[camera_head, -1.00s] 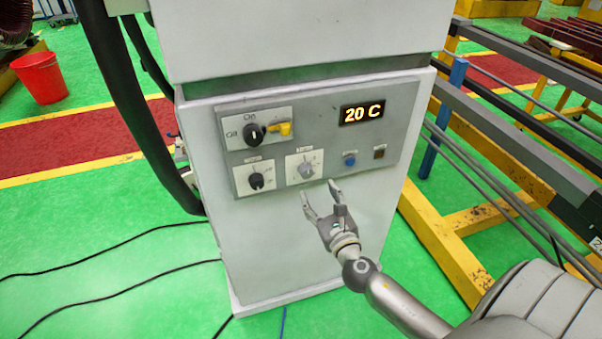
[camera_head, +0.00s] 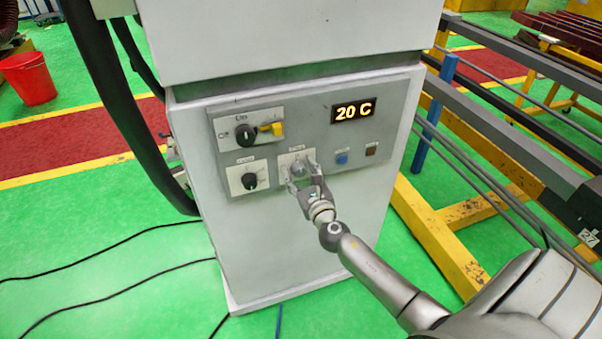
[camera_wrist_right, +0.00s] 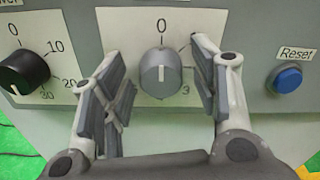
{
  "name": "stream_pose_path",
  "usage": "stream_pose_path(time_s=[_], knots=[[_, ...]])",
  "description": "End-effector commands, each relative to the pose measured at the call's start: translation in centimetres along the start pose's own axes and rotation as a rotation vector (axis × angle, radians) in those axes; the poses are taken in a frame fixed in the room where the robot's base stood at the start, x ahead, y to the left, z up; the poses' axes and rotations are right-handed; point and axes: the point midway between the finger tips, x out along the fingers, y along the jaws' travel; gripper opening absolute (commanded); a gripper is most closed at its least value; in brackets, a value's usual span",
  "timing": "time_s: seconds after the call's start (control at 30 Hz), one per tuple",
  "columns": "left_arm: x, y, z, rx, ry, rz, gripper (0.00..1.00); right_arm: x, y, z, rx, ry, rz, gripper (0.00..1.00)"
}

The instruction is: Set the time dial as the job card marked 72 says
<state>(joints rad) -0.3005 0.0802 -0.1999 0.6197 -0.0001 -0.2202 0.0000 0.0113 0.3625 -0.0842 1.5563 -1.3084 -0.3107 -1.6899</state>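A grey dial (camera_wrist_right: 160,75) with a scale from 0 at the top to a 3 at lower right is on the control panel; its light pointer mark points up at 0. It also shows in the head view (camera_head: 299,168), lower middle of the panel; I cannot read its label. My right gripper (camera_wrist_right: 160,88) is open, one finger on each side of this dial, with gaps still visible between fingers and knob. It also shows in the head view (camera_head: 301,174). The job card and my left gripper are not in view.
A black dial (camera_wrist_right: 24,72) marked 0 to 30 is left of the grey one. A blue Reset button (camera_wrist_right: 285,79) is to the right. Above are a black on/off knob (camera_head: 246,135) with a yellow part and a display (camera_head: 353,111) reading 20 C. A yellow frame (camera_head: 440,230) stands at right.

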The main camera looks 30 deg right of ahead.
Motion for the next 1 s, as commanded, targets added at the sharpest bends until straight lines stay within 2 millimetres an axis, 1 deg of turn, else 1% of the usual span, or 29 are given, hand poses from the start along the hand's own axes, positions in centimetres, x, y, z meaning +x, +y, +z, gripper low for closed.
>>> stream_pose_path(time_s=[0.03,0.07,0.3,0.53,0.67,0.87,1.0], knots=[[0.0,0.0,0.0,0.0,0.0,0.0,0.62,0.0,0.0,0.0,0.0,0.0,0.0,0.46],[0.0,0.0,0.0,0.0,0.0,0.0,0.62,0.0,0.0,0.0,0.0,0.0,0.0,0.42],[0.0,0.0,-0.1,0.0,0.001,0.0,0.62,0.0,0.0,0.0,0.0,0.0,0.0,0.11],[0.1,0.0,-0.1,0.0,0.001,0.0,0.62,0.0,0.0,0.0,0.016,0.0,0.0,0.11],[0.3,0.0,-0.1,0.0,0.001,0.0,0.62,0.0,0.0,-0.1,0.058,0.0,0.0,0.11],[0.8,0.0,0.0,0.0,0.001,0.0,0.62,0.0,-0.1,-0.1,0.185,0.0,0.0,0.11],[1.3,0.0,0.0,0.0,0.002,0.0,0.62,0.0,-0.1,-0.2,0.309,-0.001,0.0,0.11]])
